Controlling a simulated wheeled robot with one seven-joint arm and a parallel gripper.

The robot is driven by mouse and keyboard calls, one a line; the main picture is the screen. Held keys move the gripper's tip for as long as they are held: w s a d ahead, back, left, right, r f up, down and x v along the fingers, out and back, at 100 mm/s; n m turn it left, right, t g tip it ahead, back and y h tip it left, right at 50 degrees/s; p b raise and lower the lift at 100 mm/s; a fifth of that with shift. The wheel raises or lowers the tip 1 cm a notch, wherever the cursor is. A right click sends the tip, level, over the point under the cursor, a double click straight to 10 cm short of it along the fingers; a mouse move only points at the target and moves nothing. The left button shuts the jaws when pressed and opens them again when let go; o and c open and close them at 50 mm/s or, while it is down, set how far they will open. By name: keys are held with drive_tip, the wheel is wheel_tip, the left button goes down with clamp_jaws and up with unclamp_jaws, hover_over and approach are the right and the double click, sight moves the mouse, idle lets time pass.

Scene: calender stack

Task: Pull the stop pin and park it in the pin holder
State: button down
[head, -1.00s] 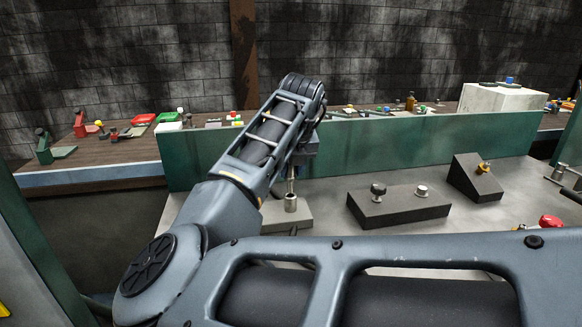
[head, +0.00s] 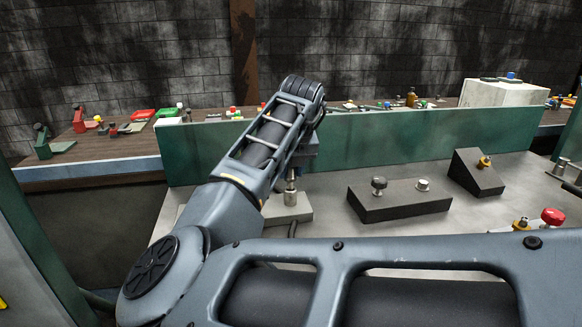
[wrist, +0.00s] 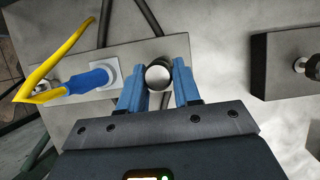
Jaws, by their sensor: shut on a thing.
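My gripper (wrist: 158,88) has its blue fingers on either side of a round-topped metal pin (wrist: 158,76), which I take for the stop pin; it is shut on it. In the head view the gripper (head: 291,172) is low behind my forearm, and a thin stem runs down from it to a short metal cylinder (head: 290,198) on a light plate (head: 302,211). I cannot tell how deep the stem sits in the cylinder. No pin holder is clearly identifiable; a dark block (head: 390,208) to the right carries a knob (head: 379,184) and a short metal stub (head: 423,184).
A wedge-shaped block (head: 476,180) with a yellow knob and a red knob (head: 553,215) stand to the right. A green wall (head: 400,142) runs behind.

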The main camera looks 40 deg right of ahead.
drive_tip(key=shift+f+b, duration=0.7)
drive_tip(key=shift+f, duration=0.6)
drive_tip(key=c, duration=0.7)
unclamp_jaws()
drive_tip(key=shift+o, duration=0.4)
drive_tip(key=shift+o, duration=0.9)
drive_tip(key=shift+r, duration=0.1)
drive_tip(key=shift+r+p, duration=2.65)
drive_tip(key=shift+r, duration=0.85)
